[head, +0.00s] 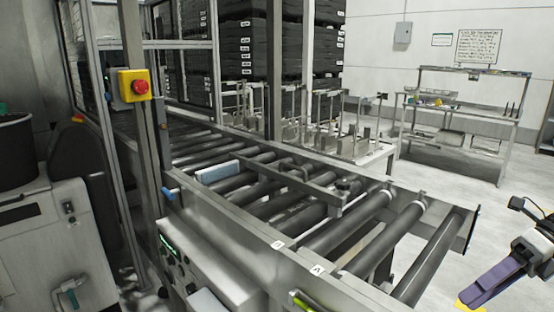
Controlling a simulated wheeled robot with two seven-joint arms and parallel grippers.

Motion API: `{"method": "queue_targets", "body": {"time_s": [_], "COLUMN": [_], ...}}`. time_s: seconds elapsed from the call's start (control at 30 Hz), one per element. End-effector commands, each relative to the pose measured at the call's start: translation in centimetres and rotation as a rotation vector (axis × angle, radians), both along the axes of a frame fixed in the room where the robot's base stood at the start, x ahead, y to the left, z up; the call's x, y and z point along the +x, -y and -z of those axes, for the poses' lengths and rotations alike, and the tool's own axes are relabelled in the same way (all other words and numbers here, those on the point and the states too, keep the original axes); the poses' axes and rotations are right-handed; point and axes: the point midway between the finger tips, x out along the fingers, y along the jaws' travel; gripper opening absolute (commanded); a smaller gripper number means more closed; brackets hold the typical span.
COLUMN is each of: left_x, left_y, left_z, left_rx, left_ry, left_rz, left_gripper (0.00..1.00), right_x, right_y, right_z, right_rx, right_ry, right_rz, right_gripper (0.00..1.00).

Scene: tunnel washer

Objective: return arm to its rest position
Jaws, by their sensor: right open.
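My right gripper (490,290) shows at the lower right edge, with dark purple fingers and a yellow tip. It is open, and I see nothing held in it. It is beside the near right end of the roller conveyor (225,245), apart from it. Part of the gripper and most of the right arm are cut off by the picture's edge.
The conveyor's frame and rollers fill the middle. A red emergency button on a yellow box (134,85) is on a post at left. Stacked black crates (240,50) stand behind. A workbench (462,112) is at back right. Floor between bench and conveyor looks clear.

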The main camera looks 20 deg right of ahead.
Motion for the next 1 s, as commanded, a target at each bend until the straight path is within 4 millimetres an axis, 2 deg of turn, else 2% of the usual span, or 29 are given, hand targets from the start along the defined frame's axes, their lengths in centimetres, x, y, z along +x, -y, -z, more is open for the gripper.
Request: {"method": "queue_targets", "body": {"time_s": [0.03, 0.1, 0.3, 0.5, 0.73, 1.0], "left_x": [-0.2, -0.3, -0.5, -0.5, -0.4, -0.2], "left_y": [0.1, 0.1, 0.1, 0.2, 0.2, 0.2], "left_z": [0.1, 0.3, 0.4, 0.4, 0.3, 0.1], "left_rx": [-0.001, 0.000, -0.001, -0.001, -0.002, -0.002], "left_ry": [-0.004, -0.008, -0.011, -0.011, -0.009, -0.004], "left_rz": [0.000, 0.001, 0.002, 0.003, 0.003, 0.002], "left_gripper": [0.31, 0.31, 0.31, 0.31, 0.31, 0.31], "right_x": [-1.2, -2.6, -5.9, -7.8, -9.2, -3.8], "right_y": [-0.5, -1.3, -5.1, -8.9, -13.1, -13.4], "right_z": [2.1, 4.7, 10.8, 14.3, 16.8, 17.2], "right_rx": [0.086, 0.190, 0.466, 0.657, 0.834, 0.874], "right_ry": [-0.001, 0.000, 0.001, 0.000, 0.000, -0.037], "right_rz": [0.046, 0.103, 0.254, 0.359, 0.457, 0.727], "right_gripper": [0.55, 0.55, 0.55, 0.55, 0.55, 0.55]}}
